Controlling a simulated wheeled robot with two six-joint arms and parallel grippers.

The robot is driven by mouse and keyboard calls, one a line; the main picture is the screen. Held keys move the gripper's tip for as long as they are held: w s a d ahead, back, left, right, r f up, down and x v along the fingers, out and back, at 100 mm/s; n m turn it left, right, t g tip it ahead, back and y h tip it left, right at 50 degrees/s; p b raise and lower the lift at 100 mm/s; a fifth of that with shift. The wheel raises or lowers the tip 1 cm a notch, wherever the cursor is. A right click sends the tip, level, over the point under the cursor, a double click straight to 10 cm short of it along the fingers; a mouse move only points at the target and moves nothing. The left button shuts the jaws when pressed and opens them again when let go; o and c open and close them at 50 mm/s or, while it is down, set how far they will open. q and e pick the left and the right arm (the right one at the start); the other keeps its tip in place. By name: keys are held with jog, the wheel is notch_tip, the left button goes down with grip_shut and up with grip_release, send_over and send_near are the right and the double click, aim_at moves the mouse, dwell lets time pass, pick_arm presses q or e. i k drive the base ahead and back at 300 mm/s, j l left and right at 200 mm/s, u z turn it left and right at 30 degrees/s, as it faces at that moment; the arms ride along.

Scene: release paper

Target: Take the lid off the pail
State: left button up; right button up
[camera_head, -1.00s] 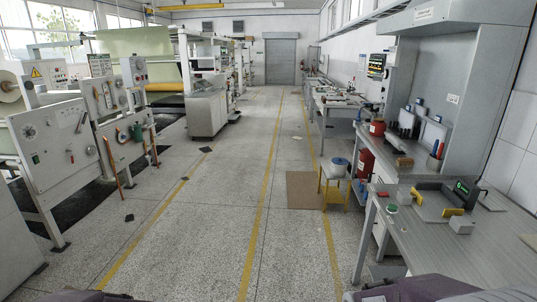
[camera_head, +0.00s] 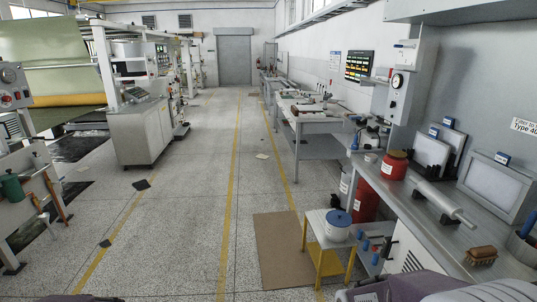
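A white pail (camera_head: 337,234) stands upright on a small stand with yellow legs, right of the middle of the view. Its round blue lid (camera_head: 338,217) sits on top of it. Neither of my grippers is in view. Only grey-purple parts of my own body show along the bottom edge, well short of the pail.
The stand (camera_head: 312,218) is on the floor by a brown mat (camera_head: 280,250). A workbench (camera_head: 420,200) runs along the right, with a red container (camera_head: 394,165) on it. The floor aisle (camera_head: 190,220) is open. White machines (camera_head: 140,125) stand at left.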

aim_at(337, 218)
jog(key=i+z, duration=0.1)
jog(key=i, duration=0.4)
jog(key=i+j, duration=0.15)
jog(key=i, duration=0.35)
jog(key=i+z, duration=0.15)
jog(key=i, duration=0.35)
jog(key=i+j+z, duration=0.1)
jog(key=i, duration=0.4)
jog(key=i+z, duration=0.25)
jog(key=z, duration=0.2)
jog(key=i+j+z, duration=0.2)
jog(key=z, duration=0.25)
jog(key=i+j+z, duration=0.2)
jog(key=z, duration=0.25)
jog(key=i+j+z, duration=0.15)
jog(key=j+z, duration=0.3)
jog(key=i+j+z, duration=0.1)
jog(key=z, duration=0.35)
jog(key=j+z, duration=0.45)
jog(key=i+j+z, duration=0.15)
jog(key=j+z, duration=0.85)
jog(key=i+j, duration=0.05)
jog(key=j, duration=0.05)
